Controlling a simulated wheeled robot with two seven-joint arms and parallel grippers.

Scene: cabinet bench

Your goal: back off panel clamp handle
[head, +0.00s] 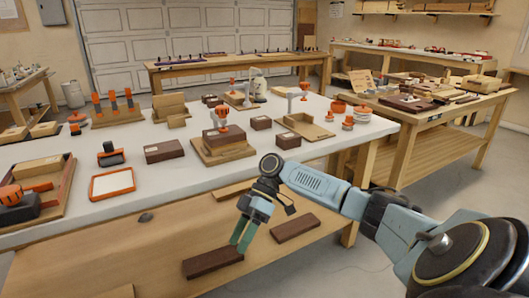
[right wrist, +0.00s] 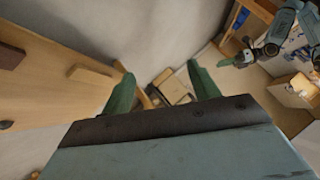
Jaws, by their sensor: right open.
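An orange-topped clamp (head: 221,114) with a pale body stands on a dark brown block on a wooden board (head: 222,155), near the front of the white bench. Which part is its handle is too small to tell. My right gripper (head: 242,236) hangs in front of the bench's front edge, below the worktop, apart from the clamp. In the right wrist view its two green fingers (right wrist: 162,82) are spread with nothing between them. Part of what looks like my left arm and gripper (right wrist: 242,57) shows at upper right there; its jaws are unclear.
The white worktop (head: 130,205) also holds an orange-framed tray (head: 112,185), brown blocks (head: 165,151), a wooden rack with orange-and-dark pieces (head: 117,108), and another orange-topped clamp (head: 304,88). Brown slabs (head: 213,262) lie below the worktop. Side tables stand behind.

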